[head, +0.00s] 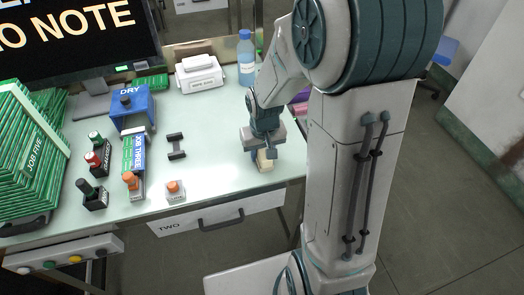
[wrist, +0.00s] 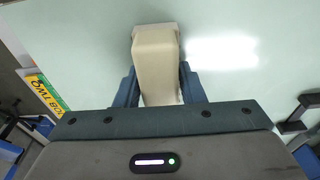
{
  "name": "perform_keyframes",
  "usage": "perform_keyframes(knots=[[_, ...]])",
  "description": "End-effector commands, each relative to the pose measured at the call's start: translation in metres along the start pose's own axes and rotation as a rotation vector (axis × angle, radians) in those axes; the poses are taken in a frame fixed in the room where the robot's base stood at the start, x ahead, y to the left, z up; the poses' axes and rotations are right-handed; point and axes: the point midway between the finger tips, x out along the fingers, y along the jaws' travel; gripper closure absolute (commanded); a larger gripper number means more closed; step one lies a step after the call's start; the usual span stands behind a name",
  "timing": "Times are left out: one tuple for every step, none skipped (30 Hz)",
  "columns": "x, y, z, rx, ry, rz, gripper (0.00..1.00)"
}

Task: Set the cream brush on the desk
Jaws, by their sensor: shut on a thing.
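The cream brush (wrist: 156,60) is between the two fingers of my gripper (wrist: 160,88) in the wrist view, its long body pointing away from the palm. In the head view my gripper (head: 262,150) is over the right part of the desk (head: 225,135), near its front right edge. The brush (head: 265,164) shows there as a small cream block below the fingers, at or just above the desk top. I cannot tell whether it touches the surface. My gripper is shut on it, and the fingers hide its sides.
A black holder (head: 176,146) and an orange-topped block (head: 175,190) stand left of my gripper. A white box (head: 200,74) and blue bottle (head: 246,58) are behind. Bare desk lies between.

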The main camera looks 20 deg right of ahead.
Motion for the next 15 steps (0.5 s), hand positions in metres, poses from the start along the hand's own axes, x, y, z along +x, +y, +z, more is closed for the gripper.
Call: perform_keyframes(knots=[[0.0036,0.0,0.0005,0.0,0.0,0.0,0.82],[0.0025,0.0,0.0004,0.0,0.0,0.0,0.59],[0.0019,0.0,0.0003,0.0,0.0,0.0,0.48],[0.0018,0.0,0.0003,0.0,0.0,0.0,0.43],[0.0018,0.0,0.0004,0.0,0.0,0.0,0.43],[0.0018,0.0,0.0004,0.0,0.0,0.0,0.43],[0.0018,0.0,0.0004,0.0,0.0,0.0,0.43],[0.0018,0.0,0.0004,0.0,-0.001,0.0,0.43],[0.0018,0.0,0.0004,0.0,-0.001,0.0,0.43],[0.0018,0.0,0.0004,0.0,-0.001,0.0,0.43],[0.0017,0.0,0.0004,0.0,-0.001,0.0,0.43],[0.0012,0.0,0.0003,0.0,-0.001,0.0,0.43],[0.0004,0.0,0.0002,0.0,-0.001,0.0,0.43],[-0.0008,0.0,0.0,0.0,0.0,0.0,0.43],[-0.0031,0.0,-0.0003,0.0,0.0,0.0,0.43]])
